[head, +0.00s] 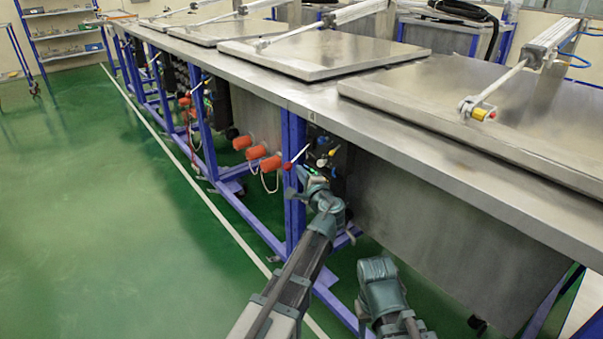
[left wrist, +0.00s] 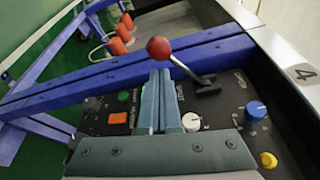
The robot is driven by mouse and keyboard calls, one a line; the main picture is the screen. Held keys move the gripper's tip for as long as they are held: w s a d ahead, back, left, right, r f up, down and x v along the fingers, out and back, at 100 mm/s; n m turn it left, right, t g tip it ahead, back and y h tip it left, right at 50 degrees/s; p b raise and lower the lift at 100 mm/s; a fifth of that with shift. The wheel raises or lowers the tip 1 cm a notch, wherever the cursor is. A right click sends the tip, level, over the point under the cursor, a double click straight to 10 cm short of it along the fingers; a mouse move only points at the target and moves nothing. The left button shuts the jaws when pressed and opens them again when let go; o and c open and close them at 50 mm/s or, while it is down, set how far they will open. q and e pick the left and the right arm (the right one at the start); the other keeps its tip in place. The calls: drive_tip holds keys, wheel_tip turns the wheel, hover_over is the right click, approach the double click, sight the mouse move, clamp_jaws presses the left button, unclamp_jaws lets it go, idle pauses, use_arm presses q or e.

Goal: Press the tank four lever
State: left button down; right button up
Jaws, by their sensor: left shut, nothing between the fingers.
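The tank four lever has a red ball knob (left wrist: 159,49) and a metal shaft rising from a slot in a black control panel. In the head view its red knob (head: 287,167) and pale shaft stick out below the bench edge marked 4. My left gripper (left wrist: 162,76) is shut and empty, its fingers over the panel and pointing toward the knob. The knob appears just beyond the fingertips; I cannot tell whether they touch. In the head view my left gripper (head: 302,177) is at the panel, just below the lever.
The panel carries a white knob (left wrist: 191,122), blue knob (left wrist: 256,109), yellow knob (left wrist: 268,160), orange button (left wrist: 118,118) and green button (left wrist: 123,96). A blue frame beam (left wrist: 110,75) crosses behind the lever. Orange handles (head: 256,153) hang further along. Green floor (head: 90,220) is clear on the left.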

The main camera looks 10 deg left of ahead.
use_arm(q)
drive_tip(key=shift+a, duration=0.15)
drive_tip(key=shift+s+a+r+m+p, duration=0.15)
drive_tip(key=shift+r+m+p, duration=0.2)
drive_tip(key=shift+p, duration=0.2)
drive_tip(key=shift+r, duration=0.1)
drive_tip(key=shift+s+a+r+m+g+p, duration=0.1)
drive_tip(key=shift+s+r+m+g+p, duration=0.1)
drive_tip(key=shift+r+m+p, duration=0.35)
drive_tip(key=shift+s+a+r+m+g+p, duration=0.1)
drive_tip(key=shift+r+m+g+p, duration=0.1)
drive_tip(key=shift+p, duration=0.65)
wheel_tip(320, 180, up, 6)
drive_tip(key=m+g+p, duration=0.3)
drive_tip(key=m+p, duration=0.3)
drive_tip(key=p, duration=0.3)
drive_tip(key=shift+s+y, duration=0.15)
drive_tip(key=shift+y, duration=0.25)
